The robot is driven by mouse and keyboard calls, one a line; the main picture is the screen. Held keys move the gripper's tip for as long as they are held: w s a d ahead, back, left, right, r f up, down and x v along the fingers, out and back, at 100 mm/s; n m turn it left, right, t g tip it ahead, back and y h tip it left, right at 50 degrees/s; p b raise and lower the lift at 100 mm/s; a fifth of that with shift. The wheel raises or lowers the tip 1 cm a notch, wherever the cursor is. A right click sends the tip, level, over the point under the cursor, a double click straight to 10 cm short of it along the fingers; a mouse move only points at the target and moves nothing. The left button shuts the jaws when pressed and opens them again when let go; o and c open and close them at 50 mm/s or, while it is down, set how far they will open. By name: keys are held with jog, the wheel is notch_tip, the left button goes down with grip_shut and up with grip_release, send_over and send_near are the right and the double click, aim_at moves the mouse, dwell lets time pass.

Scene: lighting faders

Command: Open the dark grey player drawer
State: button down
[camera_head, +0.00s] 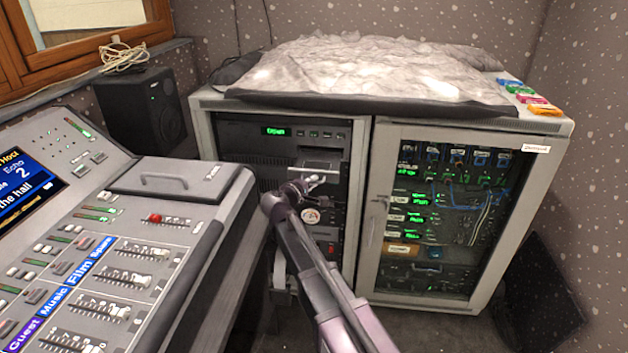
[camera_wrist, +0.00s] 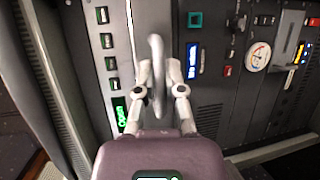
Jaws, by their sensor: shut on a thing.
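The dark grey player drawer (camera_head: 318,166) is in the left bay of the rack cabinet, below a black unit with a green lit display (camera_head: 274,131). Its light grey bar handle (camera_wrist: 156,62) stands between my fingers in the wrist view. My gripper (camera_head: 308,183) is at the drawer front in the head view, and in the wrist view my gripper (camera_wrist: 157,75) is shut on the handle, one finger on each side. The green display (camera_wrist: 120,113) reads "Open" in the wrist view. My gripper and arm hide part of the drawer front, and I cannot tell how far out it stands.
A mixing desk (camera_head: 125,240) stands close on the left of my arm. A glass-doored cabinet bay (camera_head: 385,240) is on the right. A crumpled grey cover (camera_head: 370,70) lies on top. A round gauge (camera_wrist: 259,56) sits on the panel beside the drawer.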

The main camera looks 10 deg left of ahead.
jog(key=c, duration=0.7)
grip_release()
jog(key=shift+w, duration=0.15)
